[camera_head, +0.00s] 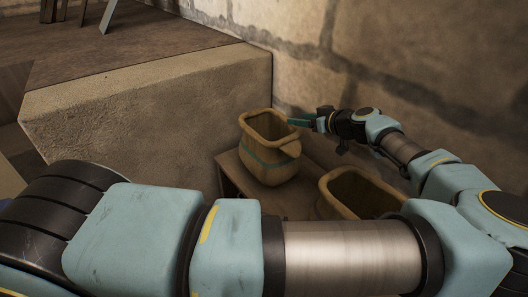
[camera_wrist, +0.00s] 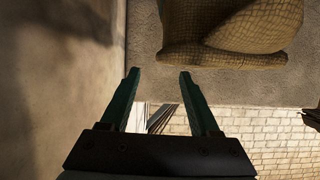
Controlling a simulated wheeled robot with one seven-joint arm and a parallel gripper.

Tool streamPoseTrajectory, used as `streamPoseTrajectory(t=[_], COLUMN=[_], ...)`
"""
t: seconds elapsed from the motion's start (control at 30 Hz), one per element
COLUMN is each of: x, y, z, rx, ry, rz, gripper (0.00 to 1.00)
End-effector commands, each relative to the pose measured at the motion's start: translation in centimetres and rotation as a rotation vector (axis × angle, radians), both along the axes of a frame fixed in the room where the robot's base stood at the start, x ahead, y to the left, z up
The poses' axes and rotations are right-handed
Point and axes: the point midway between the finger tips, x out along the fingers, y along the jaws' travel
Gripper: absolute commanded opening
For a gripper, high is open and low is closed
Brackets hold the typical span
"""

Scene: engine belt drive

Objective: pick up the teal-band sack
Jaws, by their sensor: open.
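The teal-band sack (camera_head: 266,163) is a tan, open-topped sack with a teal stripe around its body. It stands upright on a low brown bench in the head view. My gripper (camera_head: 297,121) is at the right of its rim, close to the wall, and looks empty. I cannot tell from the head view whether the fingers touch the rim. In the wrist view, my gripper (camera_wrist: 159,73) has its two teal fingers apart with nothing between them. A woven sack (camera_wrist: 235,25) shows beyond the fingertips, up and to the right; no band is visible on it there.
A second tan sack (camera_head: 360,192) stands nearer, partly hidden behind my arm. A stone wall (camera_head: 420,60) runs close along the right side. A large stone block (camera_head: 150,112) stands to the left of the bench (camera_head: 238,178).

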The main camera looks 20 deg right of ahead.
Motion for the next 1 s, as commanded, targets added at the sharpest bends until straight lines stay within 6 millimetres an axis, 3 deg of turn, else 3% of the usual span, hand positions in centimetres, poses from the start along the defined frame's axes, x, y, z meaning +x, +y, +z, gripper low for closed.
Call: streamPoseTrajectory(t=[0.37, 0.6, 0.87, 1.0], x=[2.9, 5.8, 6.2, 6.2], y=[1.1, 2.1, 2.2, 2.2], z=[-1.5, -3.1, -3.2, -3.2], rx=[0.001, 0.001, 0.001, 0.001], ry=[0.0, 0.001, 0.001, 0.001], rz=[0.002, 0.003, 0.001, 0.001], gripper=[0.62, 0.62, 0.62, 0.47])
